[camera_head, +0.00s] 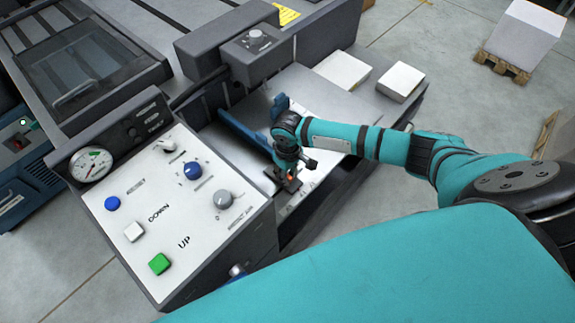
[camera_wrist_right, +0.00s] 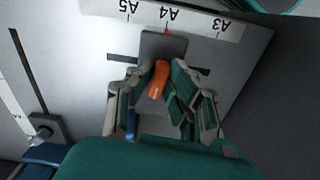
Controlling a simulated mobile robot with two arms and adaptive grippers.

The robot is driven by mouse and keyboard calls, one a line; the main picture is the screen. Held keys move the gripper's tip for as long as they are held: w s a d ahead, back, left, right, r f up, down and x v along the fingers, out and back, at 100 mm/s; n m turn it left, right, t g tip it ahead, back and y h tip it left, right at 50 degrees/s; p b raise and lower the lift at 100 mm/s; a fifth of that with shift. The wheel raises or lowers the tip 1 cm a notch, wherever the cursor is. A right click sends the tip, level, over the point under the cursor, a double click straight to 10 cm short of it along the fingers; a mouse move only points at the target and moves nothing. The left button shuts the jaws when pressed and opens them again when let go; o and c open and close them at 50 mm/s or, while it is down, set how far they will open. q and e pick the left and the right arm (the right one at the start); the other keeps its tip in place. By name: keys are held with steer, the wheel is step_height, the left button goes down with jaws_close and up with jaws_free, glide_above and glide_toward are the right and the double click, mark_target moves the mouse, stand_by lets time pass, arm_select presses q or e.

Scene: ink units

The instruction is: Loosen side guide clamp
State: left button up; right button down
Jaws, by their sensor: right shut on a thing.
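The side guide clamp shows as an orange lever (camera_wrist_right: 159,79) on a dark grey block (camera_wrist_right: 163,44) in the right wrist view. A red pointer on the block sits at the A4 mark of the scale (camera_wrist_right: 188,17). My right gripper (camera_wrist_right: 160,88) has its fingers on both sides of the orange lever and is shut on it. In the head view my right gripper (camera_head: 288,176) reaches down to the clamp at the feed table's front edge and hides most of it. A blue side guide (camera_head: 243,131) lies beside it. My left gripper is not in view.
A control panel (camera_head: 152,249) with buttons and knobs stands left of the clamp. Paper stacks (camera_head: 342,70) lie behind my right arm. In the wrist view, another dark block (camera_wrist_right: 43,129) sits by a slot on the left.

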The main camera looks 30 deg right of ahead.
steer(key=n+p, duration=0.2)
steer(key=n, duration=0.2)
steer(key=shift+d+r+n, duration=0.1)
steer(key=shift+r+n, duration=0.05)
steer(key=shift+n, duration=0.15)
steer(key=n+p, duration=0.1)
steer(key=n, duration=0.1)
steer(key=shift+w+n, duration=0.15)
steer(key=shift+n, duration=1.65)
steer(key=c, duration=1.3)
jaws_free()
steer(key=shift+d, duration=0.1)
step_height(320, 180, up, 12)
steer(key=shift+f, duration=0.1)
